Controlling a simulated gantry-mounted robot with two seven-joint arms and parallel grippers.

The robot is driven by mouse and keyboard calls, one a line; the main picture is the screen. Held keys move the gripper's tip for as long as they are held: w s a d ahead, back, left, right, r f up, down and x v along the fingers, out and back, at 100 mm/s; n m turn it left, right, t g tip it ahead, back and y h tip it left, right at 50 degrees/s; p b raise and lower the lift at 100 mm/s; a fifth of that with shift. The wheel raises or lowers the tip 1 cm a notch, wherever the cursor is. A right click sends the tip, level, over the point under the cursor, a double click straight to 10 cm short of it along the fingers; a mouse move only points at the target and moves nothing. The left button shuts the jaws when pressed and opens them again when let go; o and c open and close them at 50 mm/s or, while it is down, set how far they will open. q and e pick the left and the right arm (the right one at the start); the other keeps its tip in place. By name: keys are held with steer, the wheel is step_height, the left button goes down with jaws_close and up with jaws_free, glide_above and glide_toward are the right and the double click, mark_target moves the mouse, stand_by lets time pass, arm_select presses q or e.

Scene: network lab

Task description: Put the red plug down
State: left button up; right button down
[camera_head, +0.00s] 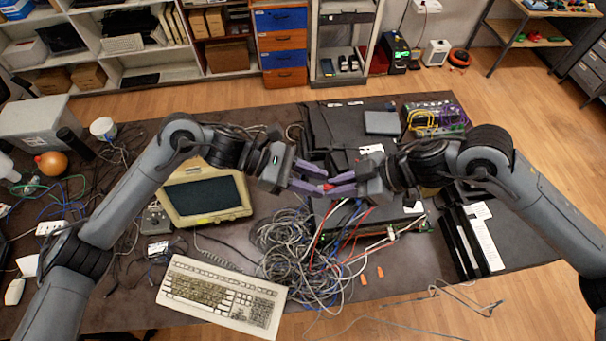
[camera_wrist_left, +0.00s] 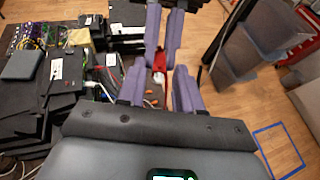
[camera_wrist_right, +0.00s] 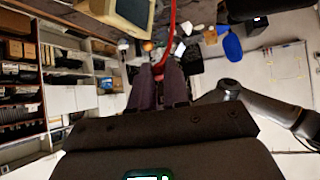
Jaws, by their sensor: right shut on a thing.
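The red plug (camera_head: 328,186) is held in the air between my two grippers, above the cable tangle. My right gripper (camera_head: 332,185) is shut on it. In the right wrist view the plug (camera_wrist_right: 159,72) shows at the fingertips of my right gripper (camera_wrist_right: 160,80), and a red cable (camera_wrist_right: 172,25) runs up from it. My left gripper (camera_head: 320,180) faces the right one and its purple fingers are apart. In the left wrist view the plug (camera_wrist_left: 159,78) shows between the spread fingers of my left gripper (camera_wrist_left: 160,72); I cannot tell whether they touch it.
A heap of grey cables (camera_head: 290,245) lies on the table below. A keyboard (camera_head: 222,295) and an old beige monitor (camera_head: 204,195) are at left. Small orange plugs (camera_head: 380,271) lie near the front. Dark equipment (camera_head: 335,130) and a network board (camera_head: 436,118) stand behind.

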arm_select(q)
jaws_close()
arm_select(e)
steer(key=c, duration=1)
jaws_free()
steer(key=shift+c, duration=0.2)
